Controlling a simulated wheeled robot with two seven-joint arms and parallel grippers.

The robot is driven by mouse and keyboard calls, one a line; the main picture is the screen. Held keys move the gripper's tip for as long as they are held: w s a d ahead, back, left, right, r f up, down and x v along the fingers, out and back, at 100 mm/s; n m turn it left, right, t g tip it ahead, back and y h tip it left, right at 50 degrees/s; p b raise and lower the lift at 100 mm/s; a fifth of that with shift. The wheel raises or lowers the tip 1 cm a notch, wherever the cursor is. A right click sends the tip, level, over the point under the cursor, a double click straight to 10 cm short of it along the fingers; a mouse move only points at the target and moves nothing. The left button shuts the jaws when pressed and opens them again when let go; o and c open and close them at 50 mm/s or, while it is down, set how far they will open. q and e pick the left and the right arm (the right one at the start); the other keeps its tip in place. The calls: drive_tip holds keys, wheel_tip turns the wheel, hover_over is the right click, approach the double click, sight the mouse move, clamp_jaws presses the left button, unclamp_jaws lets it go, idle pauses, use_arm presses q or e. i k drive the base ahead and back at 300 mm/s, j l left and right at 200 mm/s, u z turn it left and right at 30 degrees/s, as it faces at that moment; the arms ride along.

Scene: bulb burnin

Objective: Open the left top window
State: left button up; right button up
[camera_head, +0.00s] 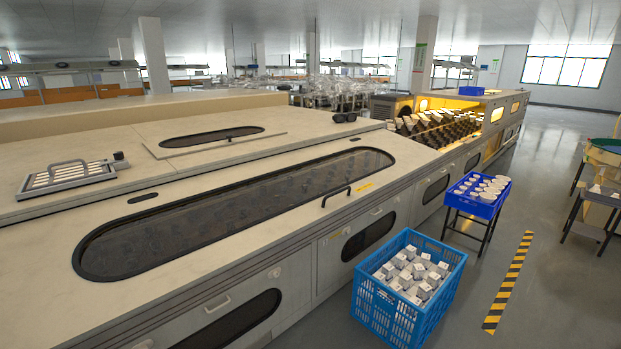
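A long cream-coloured machine fills the left and middle of the view. Its near sloped top holds a long dark window (235,212) with rounded ends, lying shut in its frame. A black handle (336,196) sits at the front edge of this window, right of its middle. A smaller dark window (210,136) lies in a raised panel farther back on the top. Neither of my grippers shows in the view.
A blue crate (362,312) of white boxes stands on the floor before the machine. A blue tray (462,200) of white round parts rests on a stand to its right. A metal grate (66,177) lies on the machine's top left.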

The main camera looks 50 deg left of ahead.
sight(160, 151)
drive_tip(key=u, duration=1.75)
drive_tip(key=i, duration=0.1)
